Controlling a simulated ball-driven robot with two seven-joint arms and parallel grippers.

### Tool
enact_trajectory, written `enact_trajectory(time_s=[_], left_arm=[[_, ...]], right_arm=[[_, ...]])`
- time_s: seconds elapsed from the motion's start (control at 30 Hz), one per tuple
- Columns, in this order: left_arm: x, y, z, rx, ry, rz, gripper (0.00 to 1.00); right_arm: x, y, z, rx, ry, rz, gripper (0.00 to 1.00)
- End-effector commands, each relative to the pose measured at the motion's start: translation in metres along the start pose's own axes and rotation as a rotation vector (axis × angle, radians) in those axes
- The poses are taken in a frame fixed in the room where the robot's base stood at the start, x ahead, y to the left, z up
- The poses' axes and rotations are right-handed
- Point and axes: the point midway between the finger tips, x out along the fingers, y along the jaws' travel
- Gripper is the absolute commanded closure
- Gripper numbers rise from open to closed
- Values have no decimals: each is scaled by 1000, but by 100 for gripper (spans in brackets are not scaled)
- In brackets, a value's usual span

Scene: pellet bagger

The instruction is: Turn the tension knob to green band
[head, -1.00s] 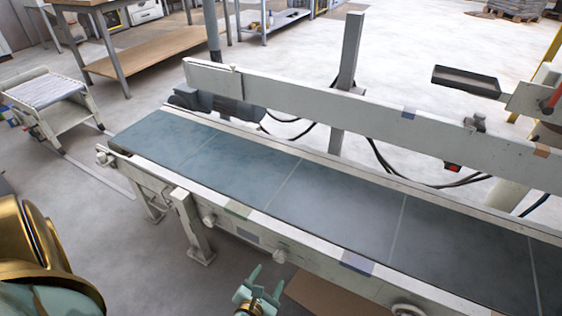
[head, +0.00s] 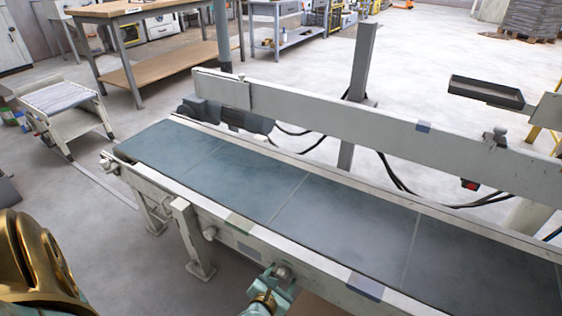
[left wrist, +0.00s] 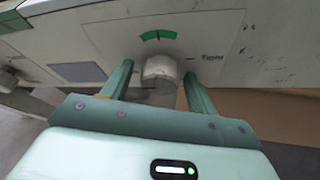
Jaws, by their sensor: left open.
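The tension knob (left wrist: 160,72) is a pale round knob on the side plate of the conveyor, between the two fingers of my left gripper (left wrist: 160,85) in the left wrist view. The fingers stand apart on both sides of it, and I cannot tell whether either touches it. A green band (left wrist: 158,35) with a dark mark is on the plate just above the knob. The knob's own pointer is not clear. In the head view the knob (head: 283,272) shows at the tip of my left gripper (head: 274,282). My right gripper is not in view.
The conveyor belt (head: 245,180) runs across the view, with a long guard rail (head: 330,115) behind it. A small roller stand (head: 65,97) and a workbench (head: 150,62) stand behind at the left.

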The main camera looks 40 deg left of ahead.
Motion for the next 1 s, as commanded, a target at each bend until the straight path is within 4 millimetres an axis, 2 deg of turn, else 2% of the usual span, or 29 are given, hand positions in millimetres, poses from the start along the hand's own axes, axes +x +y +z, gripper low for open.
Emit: enact_trajectory(time_s=[0.03, 0.1, 0.2, 0.63, 1.0], left_arm=[[0, 0, 0, 0, 0, 0, 44], [0, 0, 0, 0, 0, 0, 63], [0, 0, 0, 0, 0, 0, 86], [-1, -1, 0, 64, 1, 27, 86], [0, -3, -2, 334, 3, 137, 86]], right_arm=[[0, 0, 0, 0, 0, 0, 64], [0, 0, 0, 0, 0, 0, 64], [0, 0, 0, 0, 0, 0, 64], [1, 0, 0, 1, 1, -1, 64], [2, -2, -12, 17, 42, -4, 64]])
